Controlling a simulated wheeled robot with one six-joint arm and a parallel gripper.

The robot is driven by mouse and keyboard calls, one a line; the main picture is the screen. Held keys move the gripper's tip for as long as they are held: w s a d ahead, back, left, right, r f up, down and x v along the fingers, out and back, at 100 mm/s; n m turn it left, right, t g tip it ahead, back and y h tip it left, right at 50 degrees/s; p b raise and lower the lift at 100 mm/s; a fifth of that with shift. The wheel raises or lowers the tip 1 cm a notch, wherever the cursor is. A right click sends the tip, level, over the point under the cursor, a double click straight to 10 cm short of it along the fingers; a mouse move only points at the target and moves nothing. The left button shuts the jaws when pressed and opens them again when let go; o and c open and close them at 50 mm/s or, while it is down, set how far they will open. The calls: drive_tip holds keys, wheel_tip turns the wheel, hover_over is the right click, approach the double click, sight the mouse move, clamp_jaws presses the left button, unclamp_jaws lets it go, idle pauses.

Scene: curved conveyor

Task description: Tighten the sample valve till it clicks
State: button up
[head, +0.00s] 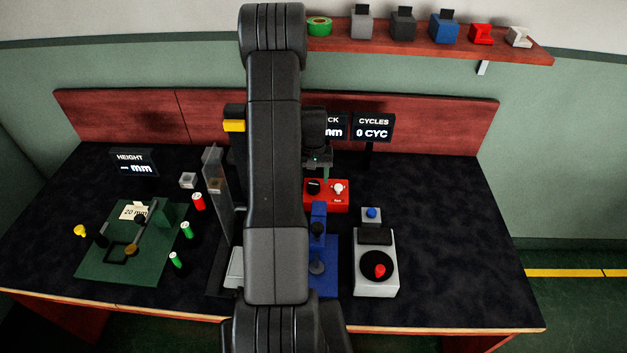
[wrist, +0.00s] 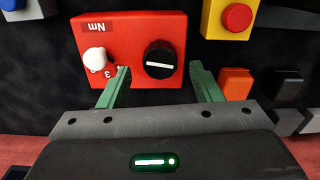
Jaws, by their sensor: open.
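A red box (wrist: 120,28) with an upside-down "Nm" label fills the upper left of the wrist view. It carries a white knob (wrist: 95,60) with a "3" beside it and a black knob (wrist: 160,60) with a white line. No label shows which part is the sample valve. My gripper (wrist: 158,69) is open and empty. Its green fingers appear on either side of the black knob, the left one between the two knobs. I cannot tell their height above it. In the head view the red box (head: 327,203) stands right of my arm, with my gripper just behind it.
A blue stand (head: 325,275) and a grey unit with a red-knobbed black dial (head: 380,270) stand in front. A green plate (head: 110,265) with several green and red cylinders nearby is at left. The wrist view shows a yellow box with a red button (wrist: 237,18). My arm hides the bench's middle.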

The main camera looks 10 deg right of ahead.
sight(314, 184)
drive_tip(key=shift+f, duration=1.6)
drive_tip(key=shift+c, duration=0.5)
drive_tip(key=c, duration=0.9)
drive_tip(key=m+b, duration=0.1)
drive_tip(key=b, duration=0.1)
drive_tip(key=shift+f+m+b, duration=0.3)
drive_tip(key=shift+m, duration=0.1)
drive_tip(key=shift+r+m+b, duration=0.25)
drive_tip(key=shift+m+b, duration=0.65)
drive_tip(key=shift+m, duration=0.2)
drive_tip(key=o, duration=1)
drive_tip(key=shift+r, duration=0.15)
